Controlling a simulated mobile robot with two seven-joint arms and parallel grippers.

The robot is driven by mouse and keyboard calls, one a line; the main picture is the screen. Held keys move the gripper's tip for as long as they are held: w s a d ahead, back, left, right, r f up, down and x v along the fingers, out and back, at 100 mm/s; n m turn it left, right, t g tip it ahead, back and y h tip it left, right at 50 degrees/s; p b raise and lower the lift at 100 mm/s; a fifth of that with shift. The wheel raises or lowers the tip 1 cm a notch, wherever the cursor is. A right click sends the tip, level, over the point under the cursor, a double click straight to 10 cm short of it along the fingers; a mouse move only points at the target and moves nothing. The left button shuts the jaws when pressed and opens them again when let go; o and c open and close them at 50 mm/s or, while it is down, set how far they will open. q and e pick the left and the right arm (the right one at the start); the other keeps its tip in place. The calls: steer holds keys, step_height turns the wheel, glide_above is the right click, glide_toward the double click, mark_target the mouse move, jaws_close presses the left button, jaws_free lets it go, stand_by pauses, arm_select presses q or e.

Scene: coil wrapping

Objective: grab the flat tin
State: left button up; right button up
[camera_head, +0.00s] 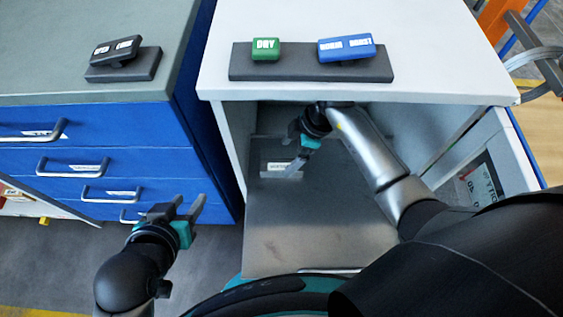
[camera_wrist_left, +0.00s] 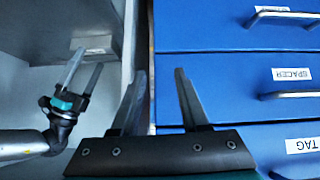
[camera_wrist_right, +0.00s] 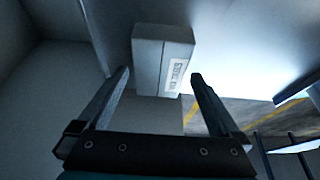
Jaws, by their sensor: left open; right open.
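A pale grey box-shaped thing (camera_head: 277,168) with a small label sits inside the open white cabinet, at its back left. In the right wrist view it is the boxy block (camera_wrist_right: 148,58) ahead of the fingers; I cannot tell whether it is the flat tin. No other tin-like thing shows. My right gripper (camera_head: 292,155) is open and empty inside the cabinet, pointing at the box, apart from it. It also shows in the left wrist view (camera_wrist_left: 85,65). My left gripper (camera_head: 185,203) is open and empty in front of the blue drawers.
The white cabinet top (camera_head: 225,90) lies above my right gripper, with green and blue buttons on a dark base (camera_head: 290,68). Blue drawers (camera_head: 95,128) with handles stand at the left. The cabinet's side walls flank my right arm.

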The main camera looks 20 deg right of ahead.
steer(key=shift+b+x, duration=0.55)
steer(key=shift+x, duration=0.3)
arm_select(q)
steer(key=shift+w+d+r+t+h, duration=0.1)
steer(key=shift+w+d+t+h, duration=0.2)
steer(key=shift+d+t, duration=0.2)
steer(key=shift+w+d+r+t+h, duration=0.1)
steer(key=shift+w+d+t+h, duration=0.15)
steer(key=shift+d+t, duration=0.25)
steer(key=shift+w+d+r+t+h, duration=0.1)
steer(key=shift+w+d+t+h, duration=0.1)
steer(key=shift+d+t+h, duration=0.3)
arm_select(e)
steer(key=shift+a+f, duration=0.1)
steer(key=shift+f, duration=0.15)
arm_select(q)
steer(key=shift+d, duration=0.1)
arm_select(e)
steer(key=c, duration=1.3)
